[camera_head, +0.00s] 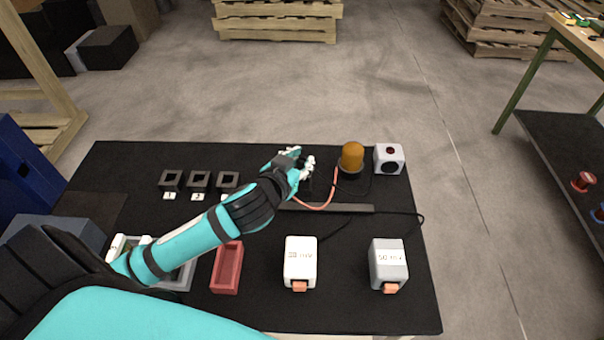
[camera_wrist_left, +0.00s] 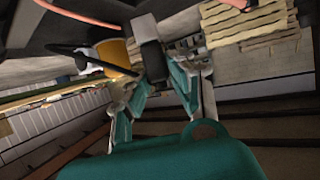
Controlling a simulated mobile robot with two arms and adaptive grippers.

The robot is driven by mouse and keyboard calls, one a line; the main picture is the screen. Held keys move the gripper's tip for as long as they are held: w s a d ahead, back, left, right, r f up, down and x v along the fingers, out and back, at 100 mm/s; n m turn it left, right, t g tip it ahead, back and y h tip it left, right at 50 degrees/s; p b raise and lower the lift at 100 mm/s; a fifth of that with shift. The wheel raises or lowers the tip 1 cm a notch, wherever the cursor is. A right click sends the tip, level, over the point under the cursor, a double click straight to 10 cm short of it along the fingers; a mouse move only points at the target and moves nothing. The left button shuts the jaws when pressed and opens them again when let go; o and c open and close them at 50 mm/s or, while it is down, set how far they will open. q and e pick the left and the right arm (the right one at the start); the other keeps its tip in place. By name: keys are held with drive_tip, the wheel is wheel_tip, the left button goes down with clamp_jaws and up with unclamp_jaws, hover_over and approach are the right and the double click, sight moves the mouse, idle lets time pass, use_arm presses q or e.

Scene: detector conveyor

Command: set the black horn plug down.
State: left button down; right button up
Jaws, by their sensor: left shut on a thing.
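My left gripper (camera_head: 302,163) is over the back of the black table, just left of the amber beacon lamp (camera_head: 352,157). In the left wrist view its fingers are closed around a dark grey block (camera_wrist_left: 152,58), which I take to be the black horn plug. In the head view the plug is mostly hidden by the fingers. I cannot tell whether it touches the table. The amber lamp also shows beside the fingers in the left wrist view (camera_wrist_left: 114,56). My right gripper is not in view.
Several black square sockets (camera_head: 199,179) stand left of the gripper. An orange cable (camera_head: 318,207) runs beside it. A white box (camera_head: 300,260), a grey box (camera_head: 388,264) and a red tray (camera_head: 227,268) are in front.

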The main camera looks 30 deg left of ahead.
use_arm(q)
drive_tip(key=shift+f, duration=2.15)
drive_tip(key=c, duration=1.2)
unclamp_jaws()
drive_tip(key=shift+o, duration=0.2)
drive_tip(key=shift+r, duration=0.2)
drive_tip(key=shift+s, duration=0.4)
drive_tip(key=v, duration=1.1)
drive_tip(key=shift+s, duration=0.1)
